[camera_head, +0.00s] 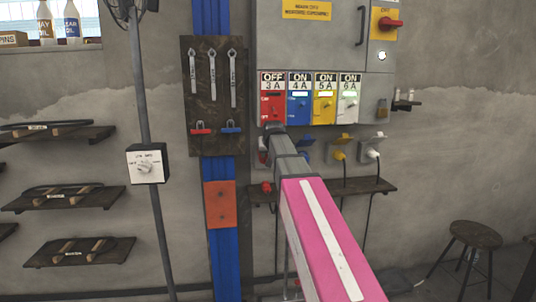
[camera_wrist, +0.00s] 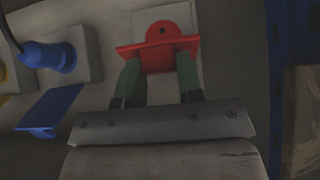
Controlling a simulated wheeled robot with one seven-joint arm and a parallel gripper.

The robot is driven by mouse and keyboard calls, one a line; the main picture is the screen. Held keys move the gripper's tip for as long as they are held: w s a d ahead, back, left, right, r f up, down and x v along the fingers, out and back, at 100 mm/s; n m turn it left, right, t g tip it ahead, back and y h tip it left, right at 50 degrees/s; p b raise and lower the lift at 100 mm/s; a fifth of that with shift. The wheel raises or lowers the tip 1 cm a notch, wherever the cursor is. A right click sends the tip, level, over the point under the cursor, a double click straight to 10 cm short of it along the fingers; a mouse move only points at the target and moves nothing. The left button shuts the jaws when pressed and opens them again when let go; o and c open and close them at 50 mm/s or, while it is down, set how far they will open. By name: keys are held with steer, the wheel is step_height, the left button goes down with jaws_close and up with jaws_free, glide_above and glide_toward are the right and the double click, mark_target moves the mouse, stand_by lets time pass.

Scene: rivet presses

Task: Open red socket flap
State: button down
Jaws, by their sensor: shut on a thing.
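The red socket flap (camera_wrist: 160,54) is in the upper middle of the wrist view, a red plate with a rounded part and a small dark hole, on a pale socket body (camera_wrist: 152,16). My gripper (camera_wrist: 159,76) has its two green fingers on either side of the flap, shut on it. In the head view my arm reaches to the red socket (camera_head: 263,157) under the grey cabinet, and the arm hides most of the flap and fingers. I cannot tell the flap's exact angle.
The blue socket (camera_wrist: 84,45) with its plug and blue flap (camera_wrist: 50,110) sits close beside in the wrist view. Yellow (camera_head: 340,153) and white (camera_head: 371,152) plugged sockets stand to the right. A shelf (camera_head: 376,186) runs below, with a red plug (camera_head: 267,187).

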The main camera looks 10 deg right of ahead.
steer(key=c, duration=0.8)
jaws_free()
steer(key=shift+w+r, duration=0.1)
steer(key=shift+w, duration=0.25)
steer(key=shift+o, duration=0.2)
steer(key=shift+s, duration=0.1)
steer(key=shift+s, duration=0.1)
steer(key=v, duration=0.7)
steer(key=shift+r, duration=0.1)
